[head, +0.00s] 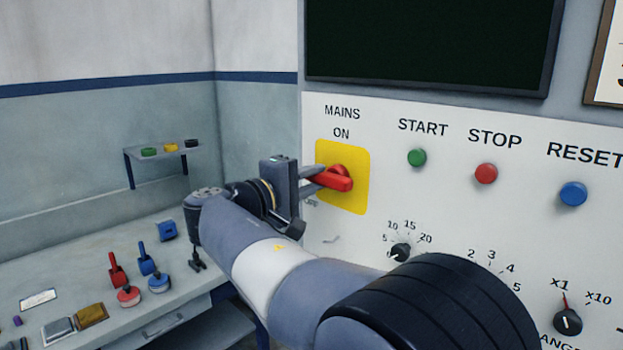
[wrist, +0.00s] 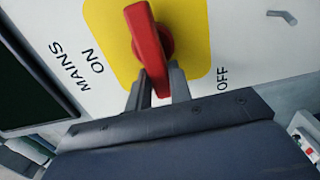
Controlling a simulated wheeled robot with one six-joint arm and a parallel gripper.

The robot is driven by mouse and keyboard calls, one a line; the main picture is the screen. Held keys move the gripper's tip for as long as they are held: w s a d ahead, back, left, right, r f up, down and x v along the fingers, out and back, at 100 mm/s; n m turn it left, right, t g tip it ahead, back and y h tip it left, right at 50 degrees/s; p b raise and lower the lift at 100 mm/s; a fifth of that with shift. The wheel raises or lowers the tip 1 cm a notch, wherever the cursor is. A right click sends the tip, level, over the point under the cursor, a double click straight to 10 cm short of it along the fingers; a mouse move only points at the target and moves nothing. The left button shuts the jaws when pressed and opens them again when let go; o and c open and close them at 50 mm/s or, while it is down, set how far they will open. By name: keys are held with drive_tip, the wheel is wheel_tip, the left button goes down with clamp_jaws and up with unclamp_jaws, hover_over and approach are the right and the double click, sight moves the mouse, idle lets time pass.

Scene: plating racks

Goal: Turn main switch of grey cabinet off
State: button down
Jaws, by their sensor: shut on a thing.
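The main switch is a red handle (head: 336,180) on a yellow plate (head: 355,195) on the cabinet's white panel, under the words MAINS and ON. In the wrist view the red handle (wrist: 148,45) points down the picture, between ON on its left and OFF on its right. My gripper (head: 313,177) reaches in from the left in the head view. In the wrist view my gripper (wrist: 160,90) has one finger on each side of the handle's end and is shut on it. The fingers partly hide the handle's end, and my arm covers much of the lower panel.
The panel (head: 450,210) also bears a green START button (head: 417,157), a red STOP button (head: 486,173), a blue RESET button (head: 573,194) and dials below. A dark screen (head: 430,40) is above. A bench (head: 190,305) with several small items stands at the left.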

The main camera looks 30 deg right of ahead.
drive_tip(key=shift+f, duration=0.15)
drive_tip(key=c, duration=1.3)
unclamp_jaws()
drive_tip(key=shift+d, duration=0.1)
drive_tip(key=b+v, duration=0.2)
drive_tip(key=v, duration=0.9)
drive_tip(key=p+x, duration=0.2)
drive_tip(key=x, duration=0.9)
